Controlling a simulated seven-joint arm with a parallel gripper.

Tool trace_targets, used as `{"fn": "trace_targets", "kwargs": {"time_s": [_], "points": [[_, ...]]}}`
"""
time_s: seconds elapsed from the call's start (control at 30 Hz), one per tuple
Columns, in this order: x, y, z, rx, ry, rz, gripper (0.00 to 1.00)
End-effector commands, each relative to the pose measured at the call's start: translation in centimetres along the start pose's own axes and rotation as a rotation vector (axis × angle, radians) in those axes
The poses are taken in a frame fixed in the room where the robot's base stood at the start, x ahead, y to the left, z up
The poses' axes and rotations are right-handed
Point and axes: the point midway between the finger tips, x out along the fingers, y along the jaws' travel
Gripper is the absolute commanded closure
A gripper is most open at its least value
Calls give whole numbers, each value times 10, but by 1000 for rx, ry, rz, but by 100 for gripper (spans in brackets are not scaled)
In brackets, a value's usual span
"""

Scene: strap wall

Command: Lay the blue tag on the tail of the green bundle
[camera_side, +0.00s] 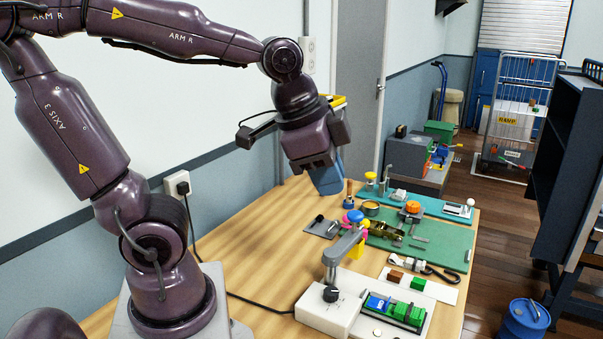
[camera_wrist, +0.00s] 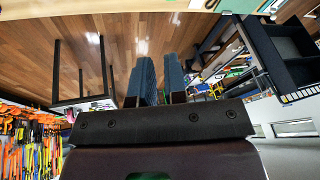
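My gripper (camera_side: 326,180) is high above the back left part of the wooden table in the side view, with blue fingers pointing down. In the wrist view its two ridged blue fingers (camera_wrist: 159,75) stand a little apart with nothing visible between them. Hanging straps (camera_wrist: 30,135) in orange, yellow, green and blue show at the left of the wrist view. I cannot single out the green bundle or its tail.
A white device (camera_side: 328,310) with a grey post stands at the table's front. Green mats (camera_side: 450,245) with tools and small parts cover the right side. The table's left middle (camera_side: 265,245) is clear except for a black cable. A dark shelf (camera_side: 570,165) stands beyond the table.

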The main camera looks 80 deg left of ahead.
Motion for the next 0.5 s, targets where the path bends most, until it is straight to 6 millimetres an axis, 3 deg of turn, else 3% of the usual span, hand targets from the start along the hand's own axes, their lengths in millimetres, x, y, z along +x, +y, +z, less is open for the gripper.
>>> {"fn": "trace_targets", "kwargs": {"time_s": [0.1,0.2,0.5], "points": [[-16,11,17,-239,54,-23,87],[-22,16,26,-371,78,-29,87],[-24,19,30,-453,90,-30,87]]}}
